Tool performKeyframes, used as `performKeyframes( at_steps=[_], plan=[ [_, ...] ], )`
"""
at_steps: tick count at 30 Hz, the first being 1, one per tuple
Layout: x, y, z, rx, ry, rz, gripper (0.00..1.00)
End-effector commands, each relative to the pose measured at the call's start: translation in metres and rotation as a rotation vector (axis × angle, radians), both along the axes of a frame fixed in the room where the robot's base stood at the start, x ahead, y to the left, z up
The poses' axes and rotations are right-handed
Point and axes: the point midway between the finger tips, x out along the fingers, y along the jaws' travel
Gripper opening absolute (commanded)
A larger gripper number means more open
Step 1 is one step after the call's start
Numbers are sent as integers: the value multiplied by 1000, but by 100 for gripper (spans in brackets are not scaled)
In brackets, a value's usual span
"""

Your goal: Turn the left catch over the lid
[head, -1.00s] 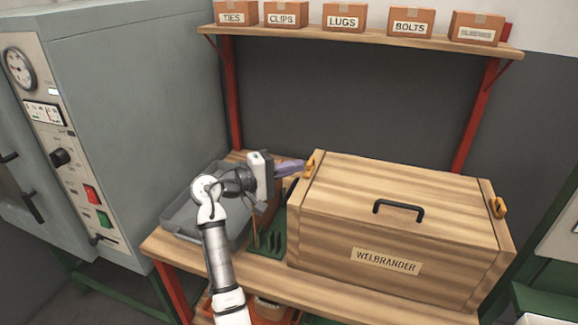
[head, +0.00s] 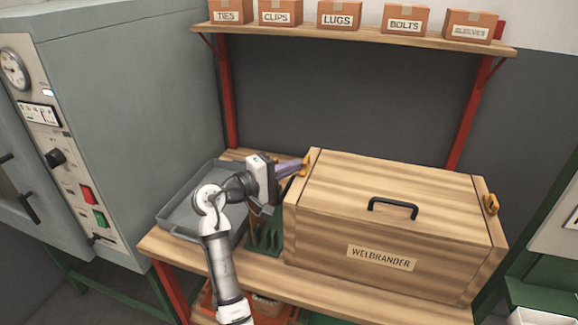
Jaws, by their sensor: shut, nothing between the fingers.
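The wooden box marked WELBRANDER (head: 330,240) stands on the bench with its lid (head: 400,178) shut. The lid has a black handle. The left catch (head: 304,164) is a small orange piece at the box's left end, near the back corner. My gripper (head: 299,168) is shut and empty, with its purple fingers pointing right and their tips at the left catch. The tips look to be touching it, but contact is hard to tell. The right catch (head: 491,204), also orange, sits on the box's right end, apart from my gripper.
A grey tray (head: 176,222) lies on the bench left of my arm, with a green rack (head: 262,246) beside the box. A shelf (head: 350,38) with several labelled cartons hangs behind. A grey oven cabinet (head: 140,100) stands at the left.

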Motion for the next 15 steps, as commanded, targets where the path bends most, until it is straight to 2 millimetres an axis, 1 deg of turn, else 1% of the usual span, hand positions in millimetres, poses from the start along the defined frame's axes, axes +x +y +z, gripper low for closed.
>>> performKeyframes(
  at_steps=[15],
  plan=[
    [-5,-6,1,0,0,-2,0]
  ],
)
